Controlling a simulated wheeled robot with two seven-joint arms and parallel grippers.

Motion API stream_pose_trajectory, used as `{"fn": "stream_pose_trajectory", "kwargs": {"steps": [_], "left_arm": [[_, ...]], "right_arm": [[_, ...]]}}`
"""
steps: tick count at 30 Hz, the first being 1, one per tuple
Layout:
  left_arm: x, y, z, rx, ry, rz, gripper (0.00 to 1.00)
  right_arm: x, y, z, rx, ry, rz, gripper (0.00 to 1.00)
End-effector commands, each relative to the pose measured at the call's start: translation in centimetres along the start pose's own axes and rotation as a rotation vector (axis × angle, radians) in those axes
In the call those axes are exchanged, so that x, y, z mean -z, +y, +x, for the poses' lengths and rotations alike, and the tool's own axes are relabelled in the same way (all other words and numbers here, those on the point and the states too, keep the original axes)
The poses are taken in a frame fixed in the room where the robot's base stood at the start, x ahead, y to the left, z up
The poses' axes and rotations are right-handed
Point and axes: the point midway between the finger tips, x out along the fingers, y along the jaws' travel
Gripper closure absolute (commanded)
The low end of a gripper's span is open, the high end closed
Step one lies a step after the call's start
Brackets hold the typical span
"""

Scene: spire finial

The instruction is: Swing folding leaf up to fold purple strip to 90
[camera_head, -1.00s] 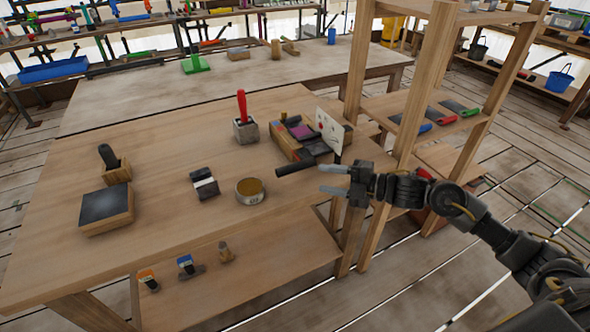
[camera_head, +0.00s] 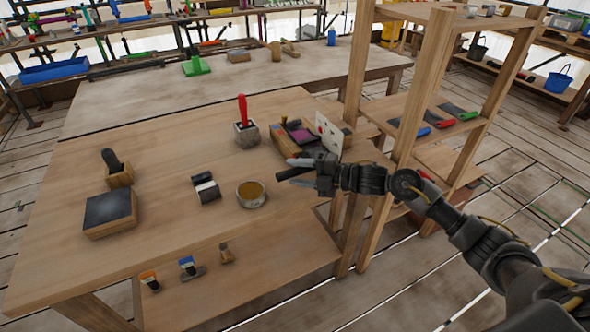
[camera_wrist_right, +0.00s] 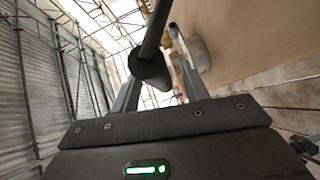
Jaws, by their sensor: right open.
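The folding device (camera_head: 285,143) stands at the right end of the wooden table, with a wooden body and dark plates. The purple strip (camera_head: 300,134) lies on it, partly hidden; I cannot tell its bend angle. An upright pale card with red marks (camera_head: 329,133) stands at its right side. My right gripper (camera_head: 294,168) is open at the device's front, by the dark rod-like handle of the leaf. In the right wrist view a dark rod with a round end (camera_wrist_right: 152,66) runs between the open fingers; contact is unclear. My left gripper is out of view.
A round tin (camera_head: 251,194), a dark-and-white block (camera_head: 206,188) and a red-handled tool in a grey block (camera_head: 245,125) stand left of the device. A wooden shelf frame (camera_head: 408,100) rises close behind my right arm.

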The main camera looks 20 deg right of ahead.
Motion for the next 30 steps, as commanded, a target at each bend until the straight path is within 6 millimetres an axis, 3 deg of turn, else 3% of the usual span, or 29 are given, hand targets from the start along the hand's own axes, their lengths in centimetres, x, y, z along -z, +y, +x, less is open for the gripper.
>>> {"fn": "stream_pose_trajectory", "kwargs": {"steps": [13, 23, 30], "left_arm": [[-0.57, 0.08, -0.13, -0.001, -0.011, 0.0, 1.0], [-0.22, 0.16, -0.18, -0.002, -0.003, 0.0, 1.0], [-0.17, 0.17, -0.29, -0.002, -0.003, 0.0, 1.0]], "right_arm": [[0.02, -0.02, 1.06, 0.0, 0.0, -0.001, 0.56], [0.03, -0.02, 1.04, 0.0, 0.0, 0.0, 0.99], [0.03, 0.06, 1.02, 0.002, 0.0, 0.001, 1.0]]}}
